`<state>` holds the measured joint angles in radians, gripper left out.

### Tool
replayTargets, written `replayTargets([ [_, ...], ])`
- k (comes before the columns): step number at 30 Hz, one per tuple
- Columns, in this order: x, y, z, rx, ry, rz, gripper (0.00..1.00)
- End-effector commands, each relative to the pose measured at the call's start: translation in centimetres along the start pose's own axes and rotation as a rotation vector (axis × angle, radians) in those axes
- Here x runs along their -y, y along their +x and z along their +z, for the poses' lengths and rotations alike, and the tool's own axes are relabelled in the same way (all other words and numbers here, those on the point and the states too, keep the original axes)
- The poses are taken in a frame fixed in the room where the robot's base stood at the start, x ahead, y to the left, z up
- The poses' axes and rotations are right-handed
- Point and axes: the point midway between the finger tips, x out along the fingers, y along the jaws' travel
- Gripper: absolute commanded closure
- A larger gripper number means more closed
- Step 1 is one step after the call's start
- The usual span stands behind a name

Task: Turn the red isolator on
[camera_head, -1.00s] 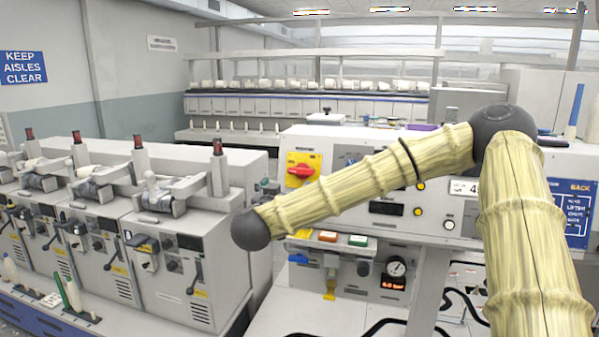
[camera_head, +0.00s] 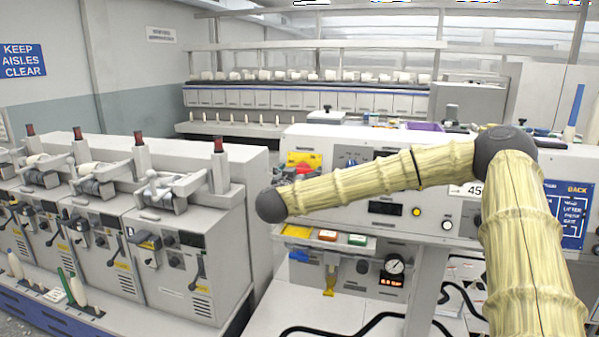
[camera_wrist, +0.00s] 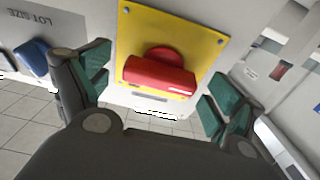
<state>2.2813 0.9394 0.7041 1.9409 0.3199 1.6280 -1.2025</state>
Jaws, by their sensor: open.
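The red isolator (camera_wrist: 160,72) is a red rotary handle on a yellow plate (camera_wrist: 200,33) fixed to a grey machine panel. In the wrist view it lies ahead of my gripper (camera_wrist: 155,98), between the two green-padded fingers. The fingers are open and apart, one on each side of the handle, and I see no contact. In the head view the yellow plate (camera_head: 305,159) shows at the left of the panel.
The panel carries a blue knob (camera_head: 351,163), a yellow button (camera_head: 416,212) and a display (camera_head: 385,208). Below are a shelf with small coloured boxes (camera_head: 327,235) and a gauge (camera_head: 395,264). A row of winding units (camera_head: 185,262) stands to the left.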

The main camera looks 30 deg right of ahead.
Motion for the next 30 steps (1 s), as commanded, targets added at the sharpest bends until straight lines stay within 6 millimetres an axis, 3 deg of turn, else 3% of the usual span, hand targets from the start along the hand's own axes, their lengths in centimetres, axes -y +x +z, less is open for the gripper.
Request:
replayTargets([
  [9,0.02,0.21,-0.02,-0.001,0.001,0.000,0.07],
  [17,0.01,0.21,-0.02,-0.001,0.001,0.000,0.53],
  [30,0.05,0.20,0.09,-0.002,0.066,0.017,0.52],
])
